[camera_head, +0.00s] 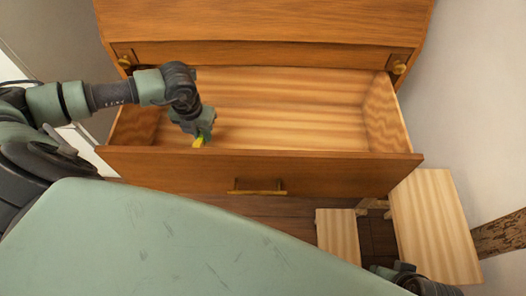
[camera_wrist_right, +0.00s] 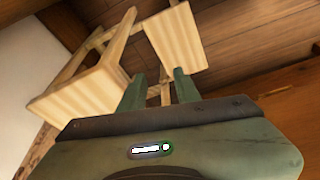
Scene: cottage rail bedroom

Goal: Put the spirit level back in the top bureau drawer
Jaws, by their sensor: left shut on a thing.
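The top bureau drawer (camera_head: 270,172) is pulled open, and its pale wooden inside looks empty. My left gripper (camera_head: 205,133) reaches over the drawer's front left part and points down. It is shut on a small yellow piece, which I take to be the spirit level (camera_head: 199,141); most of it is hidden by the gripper. The yellow piece shows just behind the drawer front, and I cannot tell whether it touches the drawer floor. My right gripper (camera_wrist_right: 158,88) is empty, its two green fingers apart, away from the drawer.
The wooden bureau (camera_head: 265,22) stands behind the drawer. A pale wooden step stool (camera_head: 432,222) stands to the right on the dark plank floor; it also shows in the right wrist view (camera_wrist_right: 78,100). A wall closes off the right side.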

